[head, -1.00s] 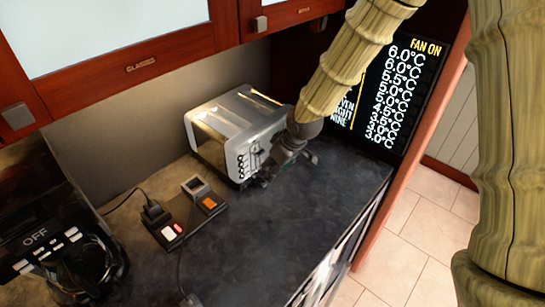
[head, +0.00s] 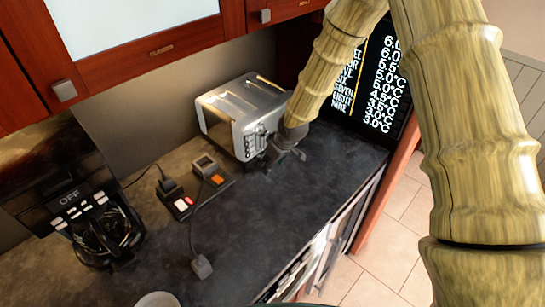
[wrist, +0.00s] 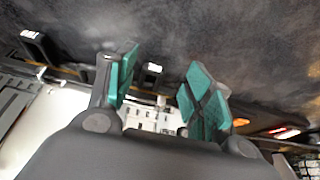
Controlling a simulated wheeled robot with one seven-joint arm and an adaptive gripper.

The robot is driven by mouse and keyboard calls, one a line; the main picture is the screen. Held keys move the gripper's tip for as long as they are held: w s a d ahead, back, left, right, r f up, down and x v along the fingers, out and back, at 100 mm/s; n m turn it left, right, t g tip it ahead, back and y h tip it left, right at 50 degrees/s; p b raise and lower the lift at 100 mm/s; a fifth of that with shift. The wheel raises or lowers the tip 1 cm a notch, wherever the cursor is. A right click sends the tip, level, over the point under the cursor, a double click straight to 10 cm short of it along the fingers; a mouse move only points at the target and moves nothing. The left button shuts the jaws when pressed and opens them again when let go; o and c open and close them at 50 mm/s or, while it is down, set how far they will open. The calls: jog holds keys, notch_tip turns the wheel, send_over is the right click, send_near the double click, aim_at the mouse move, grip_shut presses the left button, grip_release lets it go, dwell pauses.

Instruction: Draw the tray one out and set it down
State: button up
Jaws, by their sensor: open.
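My gripper (head: 284,158) is above the dark counter, by the front right of a silver toaster (head: 243,112). In the wrist view my gripper (wrist: 163,82) has its two teal-padded fingers spread apart with nothing held between them. A bright shape shows beyond the fingers, and I cannot tell what it is. I cannot make out a tray in either view. A dark display (head: 375,95) behind my arm lists numbers in words beside temperatures; its upper part and left edge are partly hidden by my arm.
The dark counter (head: 270,215) is clear in front of the toaster. A black coffee maker (head: 98,225), a switch box (head: 198,188) with a cable and plug (head: 201,266), and a pale cup (head: 157,300) stand left. Red cabinets (head: 150,50) hang above. Tiled floor (head: 385,235) lies right.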

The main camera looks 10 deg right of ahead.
jog(key=shift+w+f, duration=0.75)
jog(key=shift+f, duration=0.05)
jog(key=shift+s+r, duration=0.3)
jog(key=shift+s, duration=0.05)
jog(key=c, duration=1.1)
jog(key=o, duration=0.4)
jog(key=shift+c, duration=0.2)
jog(key=shift+f, duration=0.1)
grip_shut()
jog(key=shift+s+d, duration=0.15)
